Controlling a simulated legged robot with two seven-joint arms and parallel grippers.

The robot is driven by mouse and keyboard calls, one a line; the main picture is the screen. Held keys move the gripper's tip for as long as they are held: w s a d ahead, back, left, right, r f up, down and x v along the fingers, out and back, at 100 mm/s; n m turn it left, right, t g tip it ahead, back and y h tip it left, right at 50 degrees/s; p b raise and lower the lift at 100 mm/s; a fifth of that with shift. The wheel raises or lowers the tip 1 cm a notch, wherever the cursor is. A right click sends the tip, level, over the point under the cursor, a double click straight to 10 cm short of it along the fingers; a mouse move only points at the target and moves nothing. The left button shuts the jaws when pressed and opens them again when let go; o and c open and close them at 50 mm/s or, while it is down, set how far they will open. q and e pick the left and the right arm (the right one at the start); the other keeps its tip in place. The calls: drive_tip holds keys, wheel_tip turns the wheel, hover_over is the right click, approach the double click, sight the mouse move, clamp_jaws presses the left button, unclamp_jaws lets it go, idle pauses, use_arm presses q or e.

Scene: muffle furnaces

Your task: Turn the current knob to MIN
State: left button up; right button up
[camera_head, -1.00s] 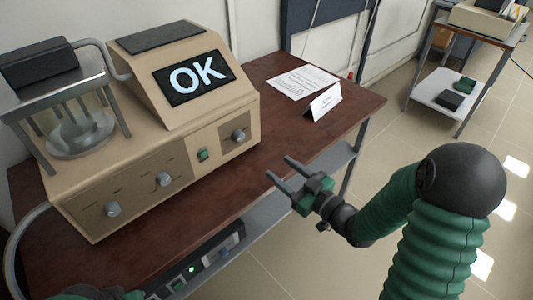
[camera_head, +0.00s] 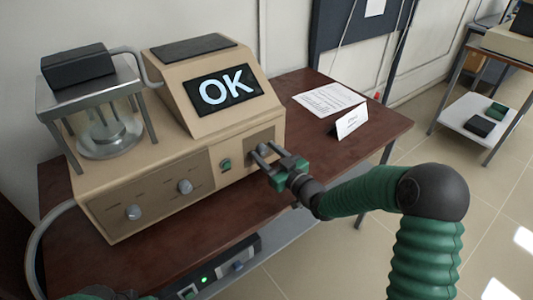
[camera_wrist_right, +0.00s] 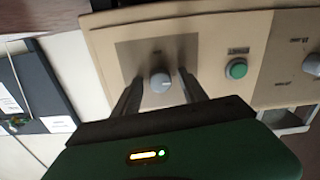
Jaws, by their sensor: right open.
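The beige device (camera_head: 160,175) on the table has a front panel with several round knobs. One knob (camera_wrist_right: 160,83) sits on a square darker panel at the device's right end. Two more knobs, one in the middle (camera_head: 185,187) and one at the left (camera_head: 133,212), are on the wider panel. The labels are too small to read, so I cannot tell which is the current knob. My right gripper (camera_head: 262,150) is open at the right-end knob. In the wrist view its fingers (camera_wrist_right: 163,88) lie either side of that knob with gaps. My left gripper's fingers are out of view.
A green button (camera_head: 225,165) sits left of the right-end knob. The device's screen (camera_head: 226,90) reads OK. A glass vessel on a metal stand (camera_head: 107,135) is at the left.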

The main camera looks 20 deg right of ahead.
clamp_jaws()
drive_tip(key=shift+f+n+b, duration=0.15)
drive_tip(key=shift+n+b, duration=0.45)
drive_tip(key=shift+b, duration=0.1)
drive_tip(key=shift+r, duration=0.2)
unclamp_jaws()
drive_tip(key=v, duration=1.7)
drive_tip(key=shift+p, duration=0.45)
